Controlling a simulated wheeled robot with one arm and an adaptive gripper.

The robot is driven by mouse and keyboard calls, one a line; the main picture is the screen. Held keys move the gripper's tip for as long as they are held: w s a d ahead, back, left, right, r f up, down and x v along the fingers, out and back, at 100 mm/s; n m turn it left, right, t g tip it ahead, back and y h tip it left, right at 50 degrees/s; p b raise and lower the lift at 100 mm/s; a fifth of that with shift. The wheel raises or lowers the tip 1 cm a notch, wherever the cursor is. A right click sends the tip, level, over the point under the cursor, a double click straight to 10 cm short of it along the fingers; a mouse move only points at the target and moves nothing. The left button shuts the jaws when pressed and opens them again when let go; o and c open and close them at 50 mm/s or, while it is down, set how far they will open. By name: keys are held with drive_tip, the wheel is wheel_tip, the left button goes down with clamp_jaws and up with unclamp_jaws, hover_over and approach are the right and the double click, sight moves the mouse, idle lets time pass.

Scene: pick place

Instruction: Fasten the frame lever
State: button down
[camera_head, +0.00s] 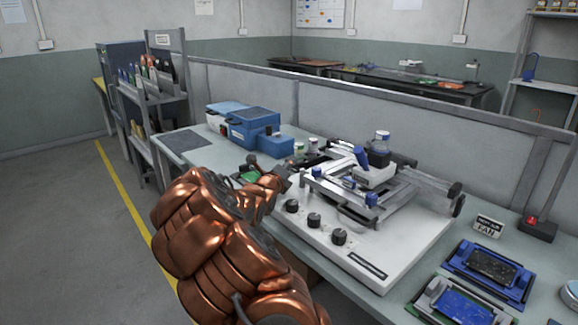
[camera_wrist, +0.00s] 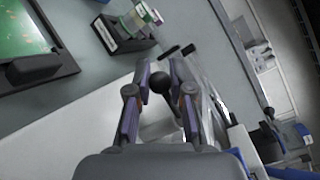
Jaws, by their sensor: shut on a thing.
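The frame machine has a white base (camera_head: 350,225) with several black dials, and a metal frame (camera_head: 335,190) with blue clamps on top. My gripper (camera_head: 284,177) is at the left end of this frame. In the wrist view my gripper (camera_wrist: 161,70) has its two fingers on either side of a round black lever knob (camera_wrist: 160,83) and is shut on it. Part of the lever's shaft is hidden behind the fingers. In the head view the knob is hidden by my gripper.
A grey partition (camera_head: 400,120) runs along the bench's back.

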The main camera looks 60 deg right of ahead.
drive_tip(key=shift+w+r+p, duration=0.1)
drive_tip(key=shift+r+p, duration=0.2)
drive_tip(key=shift+p, duration=0.55)
drive_tip(key=shift+d+g+p, duration=0.15)
drive_tip(key=shift+g+p, duration=0.35)
drive_tip(key=shift+p, duration=0.55)
drive_tip(key=shift+w+r+m+p, duration=0.1)
drive_tip(key=shift+m+p, duration=0.2)
drive_tip(key=shift+p, duration=0.15)
drive_tip(key=g+p, duration=0.1)
drive_tip(key=p, duration=0.1)
drive_tip(key=m+g+p, duration=0.1)
drive_tip(key=p, duration=0.2)
drive_tip(key=shift+d, duration=0.25)
drive_tip(key=shift+d+m+g+p, duration=0.1)
drive_tip(key=shift+m+g+p, duration=0.3)
drive_tip(key=shift+p, duration=0.25)
drive_tip(key=shift+d+f+m+g+p, duration=0.2)
drive_tip(key=shift+m+g+p, duration=0.1)
drive_tip(key=shift+g+p, duration=0.4)
drive_tip(key=shift+f, duration=0.15)
drive_tip(key=c, duration=1)
unclamp_jaws()
drive_tip(key=shift+s, duration=0.25)
